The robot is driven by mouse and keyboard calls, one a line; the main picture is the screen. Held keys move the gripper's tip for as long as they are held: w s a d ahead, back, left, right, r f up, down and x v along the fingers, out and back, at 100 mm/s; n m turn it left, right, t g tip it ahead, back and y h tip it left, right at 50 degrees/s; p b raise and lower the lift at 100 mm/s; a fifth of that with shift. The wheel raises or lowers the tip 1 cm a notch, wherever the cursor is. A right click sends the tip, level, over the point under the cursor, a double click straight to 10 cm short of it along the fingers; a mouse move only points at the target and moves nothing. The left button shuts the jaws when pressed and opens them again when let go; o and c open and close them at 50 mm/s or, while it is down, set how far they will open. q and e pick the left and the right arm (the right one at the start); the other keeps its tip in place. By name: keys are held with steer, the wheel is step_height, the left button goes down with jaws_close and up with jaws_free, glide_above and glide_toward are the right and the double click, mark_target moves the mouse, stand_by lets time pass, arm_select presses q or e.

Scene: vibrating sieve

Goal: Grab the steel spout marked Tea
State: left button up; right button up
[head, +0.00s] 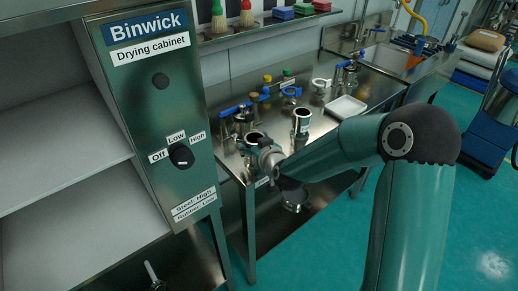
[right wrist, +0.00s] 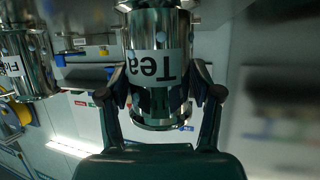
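The steel spout marked Tea (right wrist: 158,65) stands between the fingers of my right gripper (right wrist: 160,90) in the right wrist view, its label upside down there. One dark finger lies close along each side, and whether both press on the steel I cannot make out. In the head view my right gripper (head: 268,158) is at the front left of the steel table, beside a steel piece (head: 254,138) that it partly hides. Its fingers are too small to read there. My left gripper is out of view.
A second labelled steel spout (head: 302,122) stands close by on the table; a spout with a partly cut-off label (right wrist: 28,65) shows left in the right wrist view. Blue-handled valves (head: 237,108) and a white tray (head: 345,107) lie behind. The drying cabinet (head: 160,110) bounds the left.

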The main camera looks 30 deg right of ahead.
steer(key=c, duration=0.8)
steer(key=shift+c, duration=0.6)
steer(key=shift+r, duration=0.1)
